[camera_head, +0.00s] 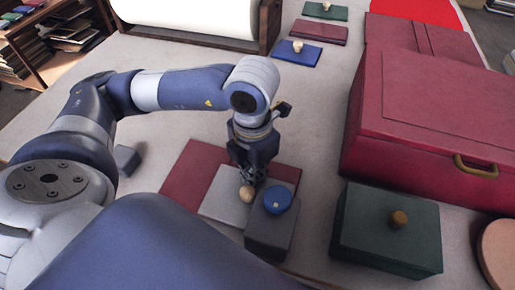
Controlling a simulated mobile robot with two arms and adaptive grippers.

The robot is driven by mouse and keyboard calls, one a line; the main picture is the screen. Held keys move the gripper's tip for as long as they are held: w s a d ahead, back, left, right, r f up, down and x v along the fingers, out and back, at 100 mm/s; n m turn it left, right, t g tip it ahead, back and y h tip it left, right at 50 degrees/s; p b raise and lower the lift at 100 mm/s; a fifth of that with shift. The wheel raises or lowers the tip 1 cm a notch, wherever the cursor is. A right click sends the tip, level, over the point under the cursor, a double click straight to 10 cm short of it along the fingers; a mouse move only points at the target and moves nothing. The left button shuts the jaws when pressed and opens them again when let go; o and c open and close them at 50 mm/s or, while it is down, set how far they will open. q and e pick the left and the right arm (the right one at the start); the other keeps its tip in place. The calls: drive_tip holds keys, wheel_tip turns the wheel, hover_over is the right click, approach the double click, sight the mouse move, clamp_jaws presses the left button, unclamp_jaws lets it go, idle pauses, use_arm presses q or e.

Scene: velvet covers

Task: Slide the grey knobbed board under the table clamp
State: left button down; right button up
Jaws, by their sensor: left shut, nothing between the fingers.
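The grey knobbed board (224,200) lies flat in the lower middle, partly over a dark red panel (190,172). Its round wooden knob (247,193) is near its right side. What looks like the table clamp, a dark grey block (270,238) with a round blue top (278,199), stands right beside the knob. The block hides the board's right edge, so I cannot tell whether any of the board is under it. My left gripper (250,181) points down at the knob, shut and empty; I cannot tell whether it touches the knob. My right gripper is out of view.
A green box (370,225) with a knob stands right of the clamp, and a large red case (430,110) behind it. Small knobbed boards in blue (290,54), red (318,33) and green (326,12) lie at the back. A small grey block (126,159) is at left.

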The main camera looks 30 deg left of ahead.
use_arm(q)
wheel_tip(320, 180, up, 7)
drive_tip(key=p, duration=0.3)
drive_tip(key=shift+w+p, duration=0.4)
drive_tip(key=shift+w, duration=0.05)
drive_tip(key=shift+a, duration=0.1)
